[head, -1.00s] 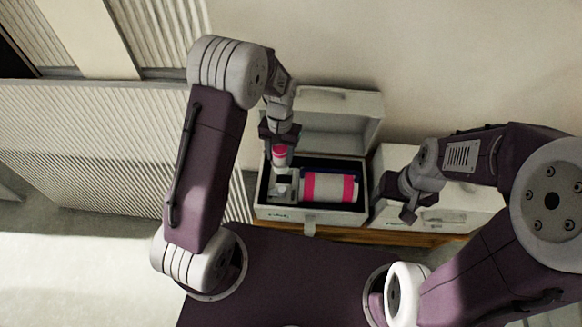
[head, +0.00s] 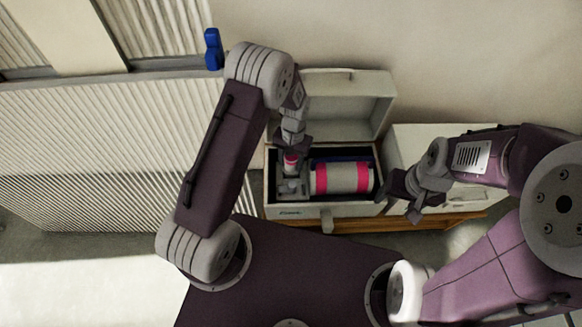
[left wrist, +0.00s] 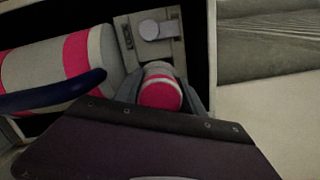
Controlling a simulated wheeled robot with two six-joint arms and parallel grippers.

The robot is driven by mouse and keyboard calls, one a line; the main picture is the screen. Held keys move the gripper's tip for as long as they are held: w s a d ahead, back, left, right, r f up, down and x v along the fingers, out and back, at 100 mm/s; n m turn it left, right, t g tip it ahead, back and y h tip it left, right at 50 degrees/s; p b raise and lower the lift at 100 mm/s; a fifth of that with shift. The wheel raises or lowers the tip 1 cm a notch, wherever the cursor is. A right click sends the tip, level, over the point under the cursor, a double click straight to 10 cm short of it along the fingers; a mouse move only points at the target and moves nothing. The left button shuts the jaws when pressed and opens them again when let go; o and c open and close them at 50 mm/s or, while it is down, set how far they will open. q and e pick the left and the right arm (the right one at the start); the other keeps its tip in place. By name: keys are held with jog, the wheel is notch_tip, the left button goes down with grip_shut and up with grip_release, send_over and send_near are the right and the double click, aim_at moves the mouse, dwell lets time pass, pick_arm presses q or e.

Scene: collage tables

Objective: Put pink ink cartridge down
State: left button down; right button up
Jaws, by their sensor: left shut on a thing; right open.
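The pink ink cartridge (head: 291,160) is a small white cylinder with a pink band. My left gripper (head: 291,156) is shut on it, over the left part of the open case (head: 300,209). In the left wrist view the cartridge (left wrist: 160,93) sits between the fingers, its pink end toward the camera. Its lower end is hidden, so I cannot tell whether it touches the grey fitting (left wrist: 153,30) beside it. My right gripper (head: 402,196) is open and empty, at the right of the case.
A large white roll with pink bands (head: 342,178) fills the case's right part, with a blue bar (left wrist: 52,92) across it. The case lid (head: 340,100) stands open behind. A white box (head: 425,145) stands at right. A blue object (head: 213,48) is at the upper left.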

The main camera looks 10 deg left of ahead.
pick_arm(q)
notch_tip(320, 180, down, 3)
jog(key=shift+r+b, duration=0.15)
jog(key=shift+b, duration=0.15)
jog(key=shift+r, duration=0.15)
pick_arm(e)
jog(key=shift+f, duration=0.65)
pick_arm(q)
jog(key=c, duration=0.7)
grip_release()
jog(key=r+p, duration=0.2)
jog(key=r, duration=0.2)
jog(key=w+r+p, duration=0.1)
jog(key=r+p, duration=0.1)
jog(key=r, duration=0.2)
jog(key=r+p, duration=0.2)
jog(key=r, duration=0.2)
jog(key=shift+w+d, duration=0.1)
jog(key=shift+w, duration=0.1)
pick_arm(e)
notch_tip(320, 180, up, 6)
